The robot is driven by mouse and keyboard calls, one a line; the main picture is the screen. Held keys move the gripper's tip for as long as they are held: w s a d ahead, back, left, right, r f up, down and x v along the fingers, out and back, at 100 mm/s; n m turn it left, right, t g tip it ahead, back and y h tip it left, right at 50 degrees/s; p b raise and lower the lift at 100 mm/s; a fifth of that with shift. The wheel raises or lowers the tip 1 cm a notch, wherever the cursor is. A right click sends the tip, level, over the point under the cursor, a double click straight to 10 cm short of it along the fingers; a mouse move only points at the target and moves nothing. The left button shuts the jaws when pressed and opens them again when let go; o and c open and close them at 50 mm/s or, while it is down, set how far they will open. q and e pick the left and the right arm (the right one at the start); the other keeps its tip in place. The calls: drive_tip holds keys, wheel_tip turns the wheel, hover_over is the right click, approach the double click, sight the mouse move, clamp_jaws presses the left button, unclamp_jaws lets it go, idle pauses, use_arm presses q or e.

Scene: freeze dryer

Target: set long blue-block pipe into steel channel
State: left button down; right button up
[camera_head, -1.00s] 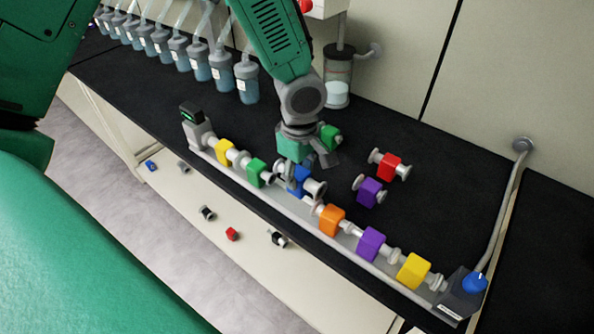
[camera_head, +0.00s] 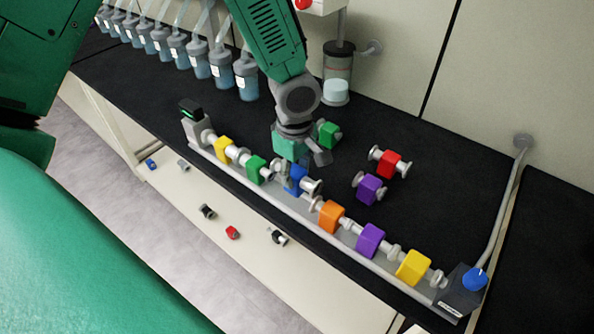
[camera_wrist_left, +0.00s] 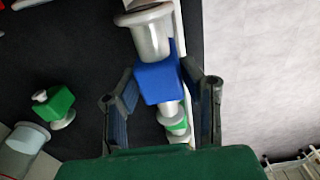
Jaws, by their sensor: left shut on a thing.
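The blue-block pipe (camera_head: 296,181) has a blue block with silver flanged ends. My left gripper (camera_head: 294,172) is shut on it, with a finger on each side of the block. The pipe also shows between the fingers in the left wrist view (camera_wrist_left: 158,80). It is at the gap between the green and orange pipes in the steel channel (camera_head: 287,206). Whether it rests on the channel floor or is slightly above, I cannot tell. My left gripper in the left wrist view (camera_wrist_left: 160,100) hides part of the block's sides. My right gripper is not in view.
In the channel are yellow, green (camera_head: 256,169), orange (camera_head: 331,216), purple and yellow pipes. A red pipe (camera_head: 389,164), a purple pipe (camera_head: 370,188) and a green pipe (camera_head: 328,134) lie loose behind it. Bottles (camera_head: 246,80) line the back left. Small parts lie below the bench.

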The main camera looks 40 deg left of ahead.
use_arm(q)
drive_tip(key=shift+a+f, duration=0.25)
drive_tip(key=shift+a, duration=0.35)
drive_tip(key=shift+a+f, duration=0.4)
drive_tip(key=shift+a, duration=0.4)
drive_tip(key=shift+d+f+b, duration=0.1)
drive_tip(key=shift+d+b, duration=0.25)
drive_tip(key=shift+d, duration=0.7)
drive_tip(key=shift+s+a+f, duration=0.1)
drive_tip(key=shift+a+f, duration=0.1)
drive_tip(key=shift+a, duration=0.6)
drive_tip(key=shift+d+f, duration=0.15)
drive_tip(key=shift+d, duration=0.1)
drive_tip(key=shift+d+f+b, duration=0.2)
drive_tip(key=shift+d+b, duration=0.1)
drive_tip(key=shift+a+f, duration=0.1)
drive_tip(key=shift+f, duration=0.05)
drive_tip(key=shift+a+f, duration=0.1)
drive_tip(key=shift+a, duration=0.1)
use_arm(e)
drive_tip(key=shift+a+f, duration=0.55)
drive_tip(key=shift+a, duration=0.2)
